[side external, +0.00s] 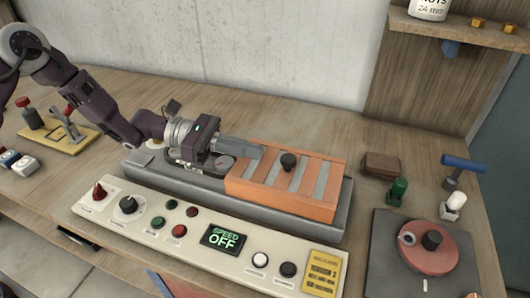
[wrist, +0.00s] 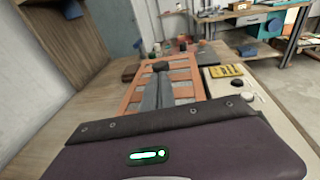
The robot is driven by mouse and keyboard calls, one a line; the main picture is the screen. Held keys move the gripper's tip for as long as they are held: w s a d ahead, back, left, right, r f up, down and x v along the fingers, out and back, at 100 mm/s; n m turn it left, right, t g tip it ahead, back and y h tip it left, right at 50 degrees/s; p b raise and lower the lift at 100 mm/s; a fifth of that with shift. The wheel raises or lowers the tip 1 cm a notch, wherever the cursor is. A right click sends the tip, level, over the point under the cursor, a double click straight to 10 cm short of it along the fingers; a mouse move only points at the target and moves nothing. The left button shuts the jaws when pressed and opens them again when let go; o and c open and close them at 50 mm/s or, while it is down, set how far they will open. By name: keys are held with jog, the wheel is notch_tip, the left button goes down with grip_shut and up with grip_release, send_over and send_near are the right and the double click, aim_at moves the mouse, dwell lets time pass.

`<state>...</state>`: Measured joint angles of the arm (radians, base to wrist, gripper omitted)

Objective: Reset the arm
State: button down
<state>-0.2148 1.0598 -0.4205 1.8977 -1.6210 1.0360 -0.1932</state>
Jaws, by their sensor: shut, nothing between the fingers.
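My gripper (side external: 258,152) is shut and empty in the side external view. It reaches level over the left end of an orange slatted cover (side external: 320,209), its tips a little left of the cover's black knob (side external: 288,160). I cannot tell whether the fingers touch the cover. The cover sits on a long grey base (side external: 190,190). In the wrist view the grey fingers (wrist: 158,88) point at the dark knob (wrist: 160,66), with the orange slats (wrist: 131,98) on either side. My dark wrist housing hides the lower part of that view.
A red disc (side external: 430,262) on a dark plate, a green stamp-like piece (side external: 398,190) and a blue-handled tool (side external: 462,166) stand right. A shelf (side external: 450,32) overhangs the back right.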

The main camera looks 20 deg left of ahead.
jog(key=v, duration=1)
jog(key=s+d+r+m+g+y, duration=0.1)
jog(key=s+r+m+g+y, duration=0.1)
jog(key=s+r+m+y, duration=0.4)
jog(key=s+r+m+g+y, duration=0.1)
jog(key=s+r+m+g, duration=0.1)
jog(key=s+m, duration=0.5)
jog(key=s+a+r+m+t+y, duration=0.2)
jog(key=s+a+m+t+y, duration=0.1)
jog(key=s+a, duration=0.3)
jog(key=s+a+r+m+t+y, duration=0.2)
jog(key=s+a+y, duration=0.4)
jog(key=s, duration=0.5)
jog(key=shift+m+t, duration=0.9)
jog(key=shift+t, duration=0.1)
jog(key=shift+r, duration=0.15)
